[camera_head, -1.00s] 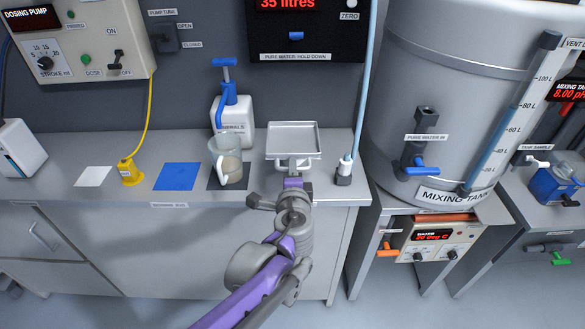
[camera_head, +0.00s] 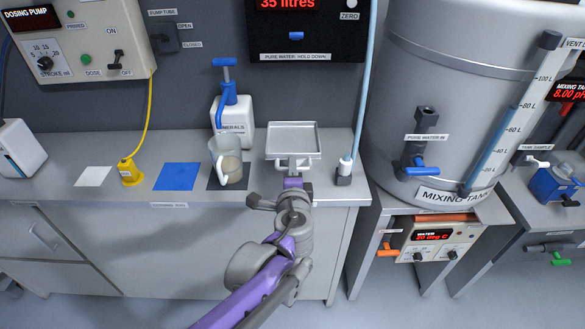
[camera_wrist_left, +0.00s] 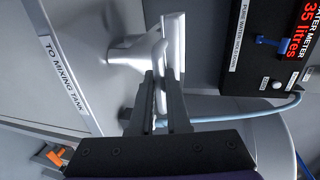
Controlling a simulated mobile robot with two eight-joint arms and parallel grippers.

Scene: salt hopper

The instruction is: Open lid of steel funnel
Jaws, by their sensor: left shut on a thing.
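The steel funnel has a square, light grey top (camera_head: 293,139) at the front edge of the bench in the head view. Its top lies about flat, and its lid appears down. My left gripper (camera_head: 294,176) is at the near side of it. In the left wrist view, the picture is turned sideways; the funnel (camera_wrist_left: 130,52) and its bright metal handle (camera_wrist_left: 161,62) show ahead. My left gripper (camera_wrist_left: 161,82) is shut on this handle. The fingers hide part of the handle. My right gripper is not in view.
A measuring jug (camera_head: 229,163) stands close left of the funnel, with a white minerals bottle (camera_head: 239,120) behind. A pale blue hose (camera_head: 358,120) rises at the right. The mixing tank (camera_head: 450,100) stands further right. Open floor lies in front.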

